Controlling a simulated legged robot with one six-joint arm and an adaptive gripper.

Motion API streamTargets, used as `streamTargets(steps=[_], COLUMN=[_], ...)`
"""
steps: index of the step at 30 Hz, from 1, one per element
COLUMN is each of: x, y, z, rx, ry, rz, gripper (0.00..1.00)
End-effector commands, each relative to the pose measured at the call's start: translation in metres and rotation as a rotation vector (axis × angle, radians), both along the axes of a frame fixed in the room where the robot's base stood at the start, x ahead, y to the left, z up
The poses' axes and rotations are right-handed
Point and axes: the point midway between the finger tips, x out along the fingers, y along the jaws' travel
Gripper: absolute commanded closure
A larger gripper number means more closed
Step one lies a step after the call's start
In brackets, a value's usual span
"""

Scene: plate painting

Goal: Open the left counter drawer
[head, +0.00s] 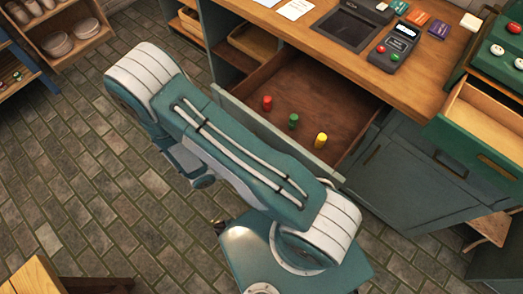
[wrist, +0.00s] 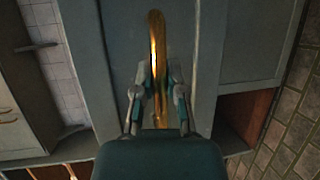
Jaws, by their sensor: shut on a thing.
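The left counter drawer (head: 330,95) stands pulled out from under the wooden counter top in the head view. Its brown inside shows a red peg (head: 267,103), a green peg (head: 293,121) and a yellow peg (head: 320,140) near the front. In the wrist view a long brass handle (wrist: 157,35) runs along the grey-green drawer front (wrist: 198,60). My gripper (wrist: 157,88) has its two fingers on either side of the handle and is shut on it. In the head view the gripper is hidden behind my arm.
The counter top (head: 400,88) holds a dark keypad device (head: 397,50) and several coloured cards. A green drawer (head: 485,125) stands open at right. Shelves with bowls (head: 58,46) are at upper left. A wooden table corner (head: 35,278) is at lower left. Brick floor is free at left.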

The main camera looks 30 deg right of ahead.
Motion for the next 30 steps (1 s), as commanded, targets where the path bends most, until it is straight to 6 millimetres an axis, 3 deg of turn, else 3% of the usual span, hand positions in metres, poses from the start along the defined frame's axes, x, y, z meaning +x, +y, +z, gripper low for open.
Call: streamTargets(steps=[14,15,17,30], x=[-0.001,-0.001,-0.001,0.000], y=[0.004,0.004,0.004,0.010], z=[-0.003,-0.003,-0.002,0.000], rx=[0.003,0.003,0.002,0.000], ry=[0.004,0.003,0.003,-0.001], rz=[-0.001,-0.002,-0.002,0.003], gripper=[1.00,0.71,0.49,0.49])
